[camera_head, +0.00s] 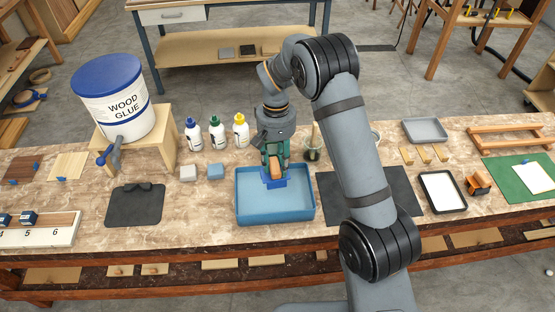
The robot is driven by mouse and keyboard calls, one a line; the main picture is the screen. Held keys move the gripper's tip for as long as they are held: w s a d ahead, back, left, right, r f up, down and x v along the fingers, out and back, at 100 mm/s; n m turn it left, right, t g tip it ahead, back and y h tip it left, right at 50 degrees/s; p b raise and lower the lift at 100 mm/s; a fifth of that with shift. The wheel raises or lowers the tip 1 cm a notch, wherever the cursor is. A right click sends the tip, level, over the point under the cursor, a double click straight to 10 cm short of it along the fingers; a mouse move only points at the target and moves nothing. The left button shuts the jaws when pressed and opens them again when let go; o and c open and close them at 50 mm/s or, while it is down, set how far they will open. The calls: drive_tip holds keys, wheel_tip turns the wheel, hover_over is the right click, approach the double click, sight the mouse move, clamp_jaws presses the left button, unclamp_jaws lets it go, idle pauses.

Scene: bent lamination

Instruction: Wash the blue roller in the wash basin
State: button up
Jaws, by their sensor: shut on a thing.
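The wash basin (290,206) is a shallow blue rectangular tray on the workbench, near the middle of the view. The blue roller (272,180) has a brown wooden part above a blue part and is over the back half of the basin. My gripper (275,165) points down from above and is shut on the roller. I cannot tell whether the roller touches the basin floor or the water, if any.
Three bottles (216,131) stand behind the basin, with sponge-like blocks (215,171) to its left. A wood glue bucket (113,97) sits on a stand. A dark mat (325,197) lies right of the basin, partly behind my arm.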

drive_tip(key=shift+f+b, duration=4.35)
drive_tip(key=shift+f, duration=1.1)
drive_tip(key=shift+w+d, duration=0.15)
drive_tip(key=shift+d, duration=1.35)
drive_tip(key=shift+a, duration=0.1)
drive_tip(key=shift+s+a, duration=0.15)
drive_tip(key=shift+a, duration=1.35)
drive_tip(key=shift+s+a, duration=0.1)
drive_tip(key=shift+a, duration=1.4)
drive_tip(key=shift+d, duration=0.2)
